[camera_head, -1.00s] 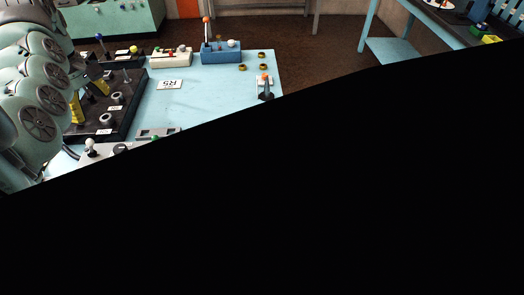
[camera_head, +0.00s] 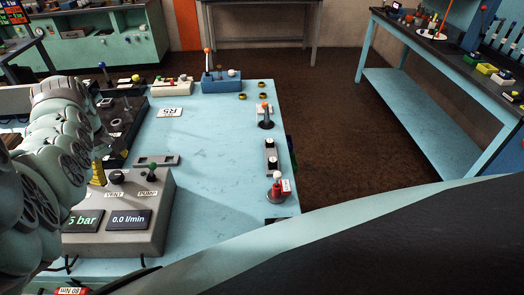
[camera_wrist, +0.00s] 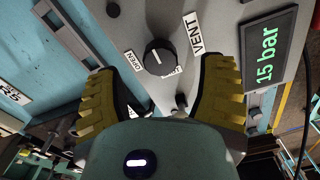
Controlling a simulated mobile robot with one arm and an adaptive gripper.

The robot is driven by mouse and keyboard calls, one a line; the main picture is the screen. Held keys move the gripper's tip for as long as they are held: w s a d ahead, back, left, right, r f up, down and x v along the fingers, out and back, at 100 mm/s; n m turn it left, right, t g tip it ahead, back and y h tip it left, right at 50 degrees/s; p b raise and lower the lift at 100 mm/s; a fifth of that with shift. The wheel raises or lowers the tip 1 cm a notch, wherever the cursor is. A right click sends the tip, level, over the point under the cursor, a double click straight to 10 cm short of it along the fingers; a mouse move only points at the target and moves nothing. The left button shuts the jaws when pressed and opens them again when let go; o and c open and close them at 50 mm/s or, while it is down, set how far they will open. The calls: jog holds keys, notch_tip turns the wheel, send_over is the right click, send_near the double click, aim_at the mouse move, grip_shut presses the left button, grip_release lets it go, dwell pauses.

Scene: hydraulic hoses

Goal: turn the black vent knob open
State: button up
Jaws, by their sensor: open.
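The black vent knob (camera_head: 116,177) stands on top of the grey control box (camera_head: 155,230), beside its VENT label. In the wrist view the round knob (camera_wrist: 160,57) has a white pointer line. An OPEN label (camera_wrist: 132,61) lies to its left, and another label at its lower edge is partly hidden. My gripper (camera_wrist: 162,84) is open, with yellow ribbed fingers on either side of and below the knob in the picture. I see no contact with it. In the head view one yellow finger shows just left of the knob; my arm hides the rest.
The box front has a pressure display (camera_wrist: 268,47) reading 15 bar and a 0.0 l/min display (camera_head: 130,220). The blue table (camera_head: 220,140) is clear in the middle; valves stand along its right edge.

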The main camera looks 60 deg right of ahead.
aim_at(114, 174)
jog(key=shift+f, duration=1.5)
jog(key=c, duration=1.2)
